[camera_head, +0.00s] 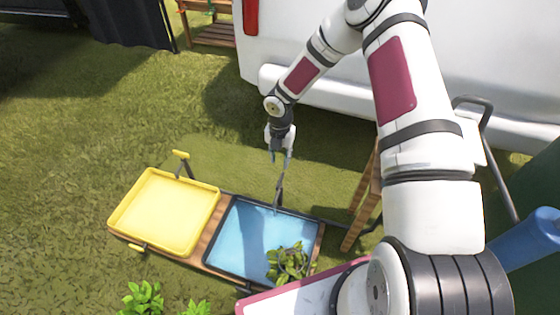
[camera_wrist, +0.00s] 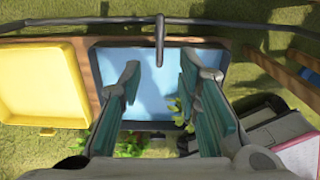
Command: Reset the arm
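My gripper (camera_head: 280,156) hangs from my arm above the far edge of a blue tray (camera_head: 245,235). In the wrist view my gripper (camera_wrist: 158,95) shows its two teal-padded fingers spread apart, with nothing between them. The blue tray (camera_wrist: 150,62) lies beyond the fingers in that view. My arm reaches out from the right side of the head view and bends down at the elbow.
A yellow tray (camera_head: 165,212) sits beside the blue tray on a wooden board. A leafy plant (camera_head: 288,262) stands at the blue tray's right corner. A white vehicle (camera_head: 300,60) is behind my arm. A wooden stand (camera_head: 362,205) is at right. Grass lies open at left.

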